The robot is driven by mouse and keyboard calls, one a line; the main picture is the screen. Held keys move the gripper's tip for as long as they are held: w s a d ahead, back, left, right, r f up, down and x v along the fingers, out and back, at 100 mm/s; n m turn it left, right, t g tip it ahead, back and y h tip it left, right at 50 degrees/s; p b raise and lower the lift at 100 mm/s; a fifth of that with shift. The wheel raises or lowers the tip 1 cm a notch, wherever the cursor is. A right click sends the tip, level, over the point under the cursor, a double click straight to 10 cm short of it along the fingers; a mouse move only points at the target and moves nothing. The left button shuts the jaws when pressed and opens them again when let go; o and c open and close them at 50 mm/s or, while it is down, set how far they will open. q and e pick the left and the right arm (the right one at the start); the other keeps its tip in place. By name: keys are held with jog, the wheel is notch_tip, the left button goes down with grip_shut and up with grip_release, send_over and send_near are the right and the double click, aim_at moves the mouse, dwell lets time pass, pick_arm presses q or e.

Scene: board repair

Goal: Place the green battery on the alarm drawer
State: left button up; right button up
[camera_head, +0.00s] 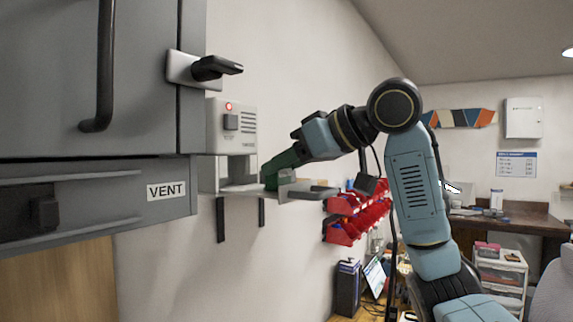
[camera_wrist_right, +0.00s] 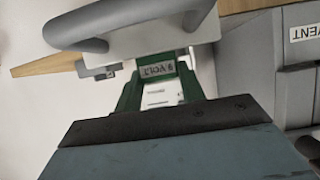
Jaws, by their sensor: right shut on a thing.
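The alarm (camera_head: 232,125) is a beige wall box with a lit red lamp. Below it the pale alarm drawer (camera_head: 238,187) stands pulled out, with a grey handle (camera_head: 312,191) at its front. My right gripper (camera_head: 268,180) is at the drawer, between the alarm box and the handle. In the right wrist view the gripper (camera_wrist_right: 158,78) is shut on the green battery (camera_wrist_right: 157,71), whose label reads 9 VOLT. The drawer handle (camera_wrist_right: 130,25) curves beyond it. I cannot tell if the battery touches the drawer. My left gripper is out of view.
A grey cabinet (camera_head: 85,75) with a black latch and a VENT-labelled drawer (camera_head: 100,205) stands close on the left. Red bins (camera_head: 350,220) hang on the wall beyond the drawer. A desk (camera_head: 515,222) and a small white drawer unit (camera_head: 500,275) are at right.

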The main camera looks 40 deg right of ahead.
jog(key=shift+f, duration=0.2)
jog(key=o, duration=1)
jog(key=shift+c, duration=0.2)
jog(key=shift+r, duration=0.1)
jog(key=shift+r, duration=0.15)
jog(key=v, duration=1.2)
jog(key=shift+b, duration=0.4)
